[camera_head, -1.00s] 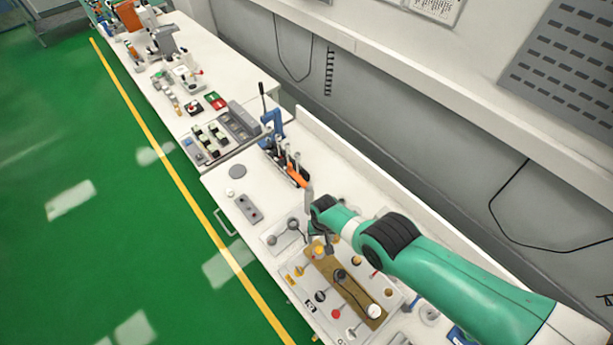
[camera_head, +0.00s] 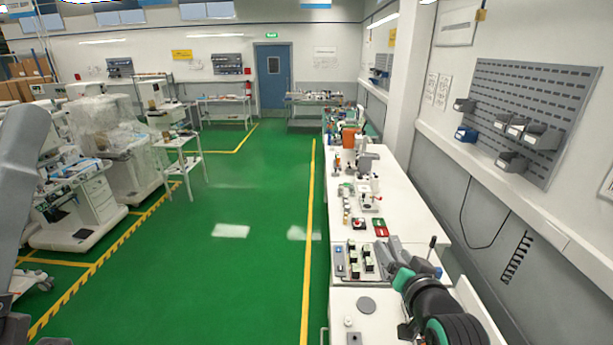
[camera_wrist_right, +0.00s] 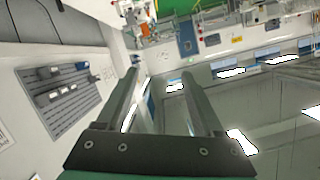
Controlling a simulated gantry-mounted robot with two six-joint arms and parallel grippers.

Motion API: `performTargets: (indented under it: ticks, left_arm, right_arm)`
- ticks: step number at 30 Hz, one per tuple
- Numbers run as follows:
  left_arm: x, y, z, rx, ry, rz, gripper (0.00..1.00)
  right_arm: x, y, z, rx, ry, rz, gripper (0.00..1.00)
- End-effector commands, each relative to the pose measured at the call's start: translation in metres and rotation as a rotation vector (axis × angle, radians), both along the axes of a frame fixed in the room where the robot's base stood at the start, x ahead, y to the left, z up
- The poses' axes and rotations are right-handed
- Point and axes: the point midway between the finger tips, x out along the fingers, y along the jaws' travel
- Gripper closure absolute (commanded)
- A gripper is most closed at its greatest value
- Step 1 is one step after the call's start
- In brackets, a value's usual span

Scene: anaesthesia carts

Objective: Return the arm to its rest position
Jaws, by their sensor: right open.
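My right arm comes in at the bottom right of the head view. Its green and black wrist is over the right-hand bench, and its right gripper (camera_head: 388,247) points away down the room. In the right wrist view, the two long grey fingers of this gripper (camera_wrist_right: 160,78) stand well apart with nothing between them. The grey link at the left edge of the head view is part of my left arm; its gripper is out of the picture.
The white bench (camera_head: 400,205) runs along the right wall, with a switch panel (camera_head: 356,262) beside the right gripper. A pegboard (camera_head: 530,110) with bins hangs above. Wrapped carts (camera_head: 75,205) stand at left. The green floor (camera_head: 240,270) between is clear.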

Motion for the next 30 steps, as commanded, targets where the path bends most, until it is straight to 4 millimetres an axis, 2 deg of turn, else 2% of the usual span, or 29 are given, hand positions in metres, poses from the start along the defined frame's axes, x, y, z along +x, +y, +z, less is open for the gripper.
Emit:
performTargets:
  ticks: [1, 4, 6, 8, 9, 12, 15, 18, 22, 30]
  left_arm:
    - [0.0, 0.0, 0.0, 0.0, 0.0, 0.0, 0.5]
    - [0.0, 0.0, 0.0, 0.0, 0.0, 0.0, 0.5]
    - [0.0, 0.0, 0.0, 0.0, 0.0, 0.0, 0.5]
    - [0.0, 0.0, 0.0, 0.0, 0.0, 0.0, 0.5]
    - [0.0, 0.0, 0.0, 0.0, 0.0, 0.0, 0.5]
    - [0.0, 0.0, 0.0, 0.0, 0.0, 0.0, 0.5]
    - [0.0, 0.0, 0.0, 0.0, 0.0, 0.0, 0.5]
    - [0.0, 0.0, 0.0, 0.0, 0.0, 0.0, 0.5]
    - [0.0, 0.0, 0.0, 0.0, 0.0, 0.0, 0.5]
    - [0.0, 0.0, 0.0, 0.0, 0.0, 0.0, 0.5]
  right_arm:
    - [-0.009, 0.006, 0.046, -0.016, -0.111, 0.014, 0.31]
    - [-0.039, 0.014, 0.13, -0.055, -0.324, 0.031, 0.31]
    - [-0.07, 0.018, 0.184, -0.085, -0.474, 0.036, 0.31]
    - [-0.103, 0.021, 0.226, -0.112, -0.603, 0.034, 0.31]
    - [-0.127, 0.021, 0.252, -0.132, -0.688, 0.031, 0.31]
    - [-0.189, 0.02, 0.302, -0.182, -0.879, 0.01, 0.31]
    - [-0.241, 0.018, 0.332, -0.231, -1.019, -0.018, 0.31]
    - [-0.271, 0.017, 0.345, -0.279, -1.099, -0.043, 0.31]
    - [-0.272, 0.017, 0.346, -0.346, -1.101, -0.063, 0.31]
    - [-0.271, 0.017, 0.346, -0.346, -1.099, -0.062, 0.31]
